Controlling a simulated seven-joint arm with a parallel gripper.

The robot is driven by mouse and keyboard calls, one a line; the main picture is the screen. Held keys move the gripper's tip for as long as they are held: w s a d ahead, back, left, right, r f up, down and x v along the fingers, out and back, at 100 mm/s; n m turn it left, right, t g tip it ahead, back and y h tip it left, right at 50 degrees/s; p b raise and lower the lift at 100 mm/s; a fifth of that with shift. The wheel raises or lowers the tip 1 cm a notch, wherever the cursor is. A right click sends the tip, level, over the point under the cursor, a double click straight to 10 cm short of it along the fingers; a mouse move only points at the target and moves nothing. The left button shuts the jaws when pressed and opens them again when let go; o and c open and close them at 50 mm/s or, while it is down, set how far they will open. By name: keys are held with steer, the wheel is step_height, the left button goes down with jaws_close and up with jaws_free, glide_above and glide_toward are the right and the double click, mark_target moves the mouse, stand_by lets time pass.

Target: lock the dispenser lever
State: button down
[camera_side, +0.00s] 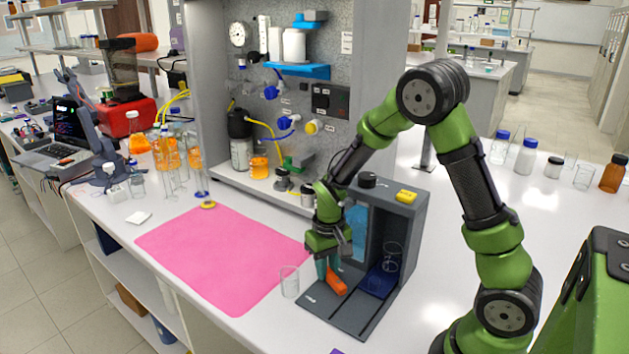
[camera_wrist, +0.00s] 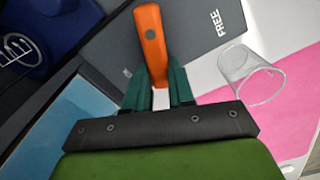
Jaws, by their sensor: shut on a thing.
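The dispenser (camera_side: 414,225) is a dark grey open-fronted housing on a flat base plate (camera_side: 352,316). Its orange lever (camera_side: 338,284) lies low over the base plate. My gripper (camera_side: 328,271) reaches down in front of the housing and is shut on the lever. In the wrist view its teal fingers (camera_wrist: 158,85) are on either side of the lever's near end. The word FREE (camera_wrist: 227,22) is printed on the plate right of the lever; the plate's other lettering is mostly hidden.
A clear glass beaker (camera_side: 289,281) stands just left of the base plate, close to my gripper. A pink mat (camera_side: 220,255) lies further left. A glass vessel (camera_side: 391,257) is inside the dispenser above a blue tray (camera_side: 378,284). Bottles (camera_side: 525,156) stand at the back right.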

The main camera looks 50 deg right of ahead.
mark_target(330, 268)
steer(key=shift+s+d+m, duration=0.1)
steer(key=shift+d+m, duration=0.15)
steer(key=shift+m, duration=0.45)
steer(key=c, duration=1)
jaws_free()
steer(key=shift+o, duration=0.2)
step_height(330, 268, up, 17)
steer(key=s+a+r+n+t+y, duration=0.2)
steer(key=s+a+r+t, duration=0.4)
steer(key=s+a, duration=0.3)
steer(key=s+t, duration=0.1)
steer(key=s, duration=0.1)
steer(key=shift+s+a, duration=0.35)
steer(key=shift+a, duration=0.05)
